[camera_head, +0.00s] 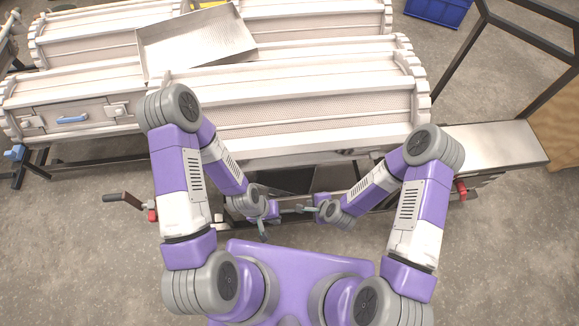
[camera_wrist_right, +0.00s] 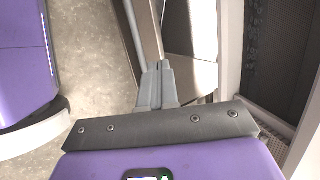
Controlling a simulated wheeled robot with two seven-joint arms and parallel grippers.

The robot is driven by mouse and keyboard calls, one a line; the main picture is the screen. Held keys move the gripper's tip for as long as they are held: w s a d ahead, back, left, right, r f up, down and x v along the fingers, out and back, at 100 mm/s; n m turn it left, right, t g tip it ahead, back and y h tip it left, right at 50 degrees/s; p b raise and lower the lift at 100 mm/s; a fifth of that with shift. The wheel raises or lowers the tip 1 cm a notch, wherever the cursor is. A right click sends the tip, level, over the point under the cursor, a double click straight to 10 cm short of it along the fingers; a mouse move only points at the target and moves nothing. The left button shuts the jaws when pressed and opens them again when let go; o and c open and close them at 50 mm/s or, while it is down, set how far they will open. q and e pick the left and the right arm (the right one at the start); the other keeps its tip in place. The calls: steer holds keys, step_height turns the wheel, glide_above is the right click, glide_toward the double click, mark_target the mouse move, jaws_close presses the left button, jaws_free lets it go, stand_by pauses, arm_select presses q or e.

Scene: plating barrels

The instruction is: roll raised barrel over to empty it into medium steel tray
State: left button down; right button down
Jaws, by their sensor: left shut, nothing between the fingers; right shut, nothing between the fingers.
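The nearest white ribbed barrel (camera_head: 300,105) lies horizontally across the head view, with a perforated face and a toothed end ring at right. My left gripper (camera_head: 264,232) is shut and empty in front of the barrel, low near my base. My right gripper (camera_head: 295,211) is shut and empty beside it; its closed fingers (camera_wrist_right: 158,82) show in the right wrist view. Whatever is inside the barrel is hidden.
A second white barrel (camera_head: 300,22) lies behind. A steel bench top (camera_head: 500,145) extends at right. A crank handle with red knob (camera_head: 122,198) sticks out at left, another red knob (camera_head: 461,190) at right. A blue crate (camera_head: 438,10) and dark frame (camera_head: 455,65) stand behind right.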

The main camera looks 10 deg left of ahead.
steer(key=w+a+r+m+t+p, duration=0.1)
steer(key=w+a+m+t, duration=0.45)
steer(key=m, duration=0.85)
steer(key=m+h+b, duration=0.1)
steer(key=m+b, duration=0.4)
steer(key=b, duration=0.3)
glide_toward(287, 164)
steer(key=x, duration=0.5)
steer(key=shift+w+f, duration=0.1)
steer(key=shift+f, duration=0.05)
steer(key=shift+x, duration=0.75)
